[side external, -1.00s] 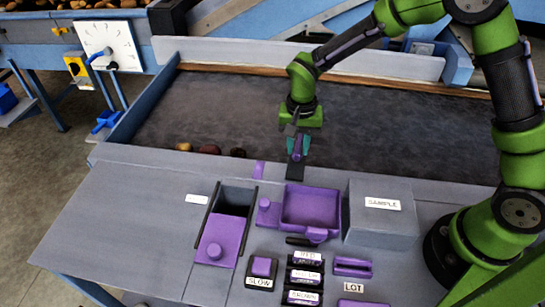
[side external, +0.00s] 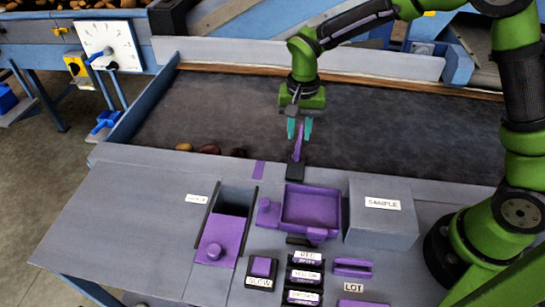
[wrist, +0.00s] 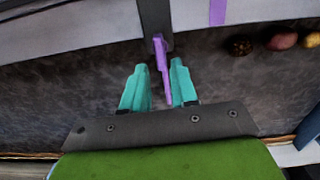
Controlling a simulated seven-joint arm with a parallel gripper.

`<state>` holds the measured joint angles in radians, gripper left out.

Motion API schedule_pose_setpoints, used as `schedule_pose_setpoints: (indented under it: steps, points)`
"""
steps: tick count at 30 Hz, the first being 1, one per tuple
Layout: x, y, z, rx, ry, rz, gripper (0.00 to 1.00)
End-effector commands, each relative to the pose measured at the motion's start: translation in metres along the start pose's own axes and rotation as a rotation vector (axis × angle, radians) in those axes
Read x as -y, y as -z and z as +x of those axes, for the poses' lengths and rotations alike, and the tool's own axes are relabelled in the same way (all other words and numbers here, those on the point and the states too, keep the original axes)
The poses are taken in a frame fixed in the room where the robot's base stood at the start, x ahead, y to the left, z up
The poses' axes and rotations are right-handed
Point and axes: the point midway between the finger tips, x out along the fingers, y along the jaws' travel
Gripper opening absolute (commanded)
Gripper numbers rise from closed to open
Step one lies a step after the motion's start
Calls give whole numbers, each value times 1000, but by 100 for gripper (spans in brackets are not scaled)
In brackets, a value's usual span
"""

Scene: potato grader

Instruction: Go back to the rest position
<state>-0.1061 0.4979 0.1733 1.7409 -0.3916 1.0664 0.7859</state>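My gripper (side external: 299,128) hangs over the near edge of the dark belt, its teal fingers pointing down. In the wrist view its two fingers (wrist: 159,88) are spread apart. An upright purple lever (side external: 298,147) on a dark base (side external: 295,171) stands just below the fingers in the side view. In the wrist view the lever (wrist: 162,65) shows in the gap between them, with space visible on both sides. Nothing is held.
The dark belt (side external: 400,135) has several potatoes (side external: 208,149) at its near left edge. In front are a purple tray (side external: 310,207), a sample box (side external: 382,215), a purple-lidded slot (side external: 220,240) and labelled buttons (side external: 304,276). Space above the belt is clear.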

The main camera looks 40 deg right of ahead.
Motion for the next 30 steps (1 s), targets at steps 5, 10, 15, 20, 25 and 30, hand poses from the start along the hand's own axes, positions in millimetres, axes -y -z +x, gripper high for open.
schedule_pose_setpoints:
  steps: [5, 10, 15, 20, 25, 30]
  points:
    - [0, -2, 2, 4, 4, -62, 28]
    - [-24, -17, -10, 18, 27, -206, 28]
    - [-54, -27, -48, -30, 99, -301, 28]
    - [-90, -42, -86, -109, 189, -373, 28]
    - [-129, -61, -120, -220, 296, -418, 28]
    - [-159, -78, -142, -331, 395, -420, 28]
